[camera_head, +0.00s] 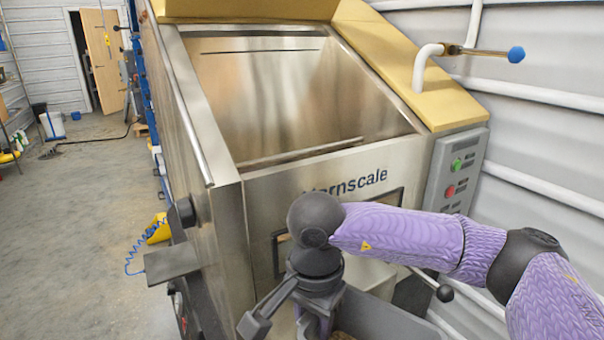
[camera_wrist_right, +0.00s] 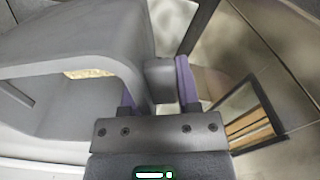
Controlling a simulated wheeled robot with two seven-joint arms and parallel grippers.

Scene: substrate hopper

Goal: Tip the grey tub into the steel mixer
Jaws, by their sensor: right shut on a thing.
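The steel mixer (camera_head: 225,215) stands large in the middle of the head view, its wide top open and empty as far as I see. The grey tub (camera_head: 385,322) shows only partly at the bottom edge, low in front of the mixer, behind my right wrist. In the right wrist view the tub (camera_wrist_right: 105,35) fills the left side, with tan stuff inside. My right gripper (camera_wrist_right: 158,92) is shut on a grey grip piece of the tub between its purple fingers. My left gripper is out of view.
A control box (camera_head: 458,170) with green and red buttons is on the mixer's right side. Open concrete floor (camera_head: 85,220) lies to the left. A yellow thing with a blue coiled hose (camera_head: 158,230) is beside the mixer.

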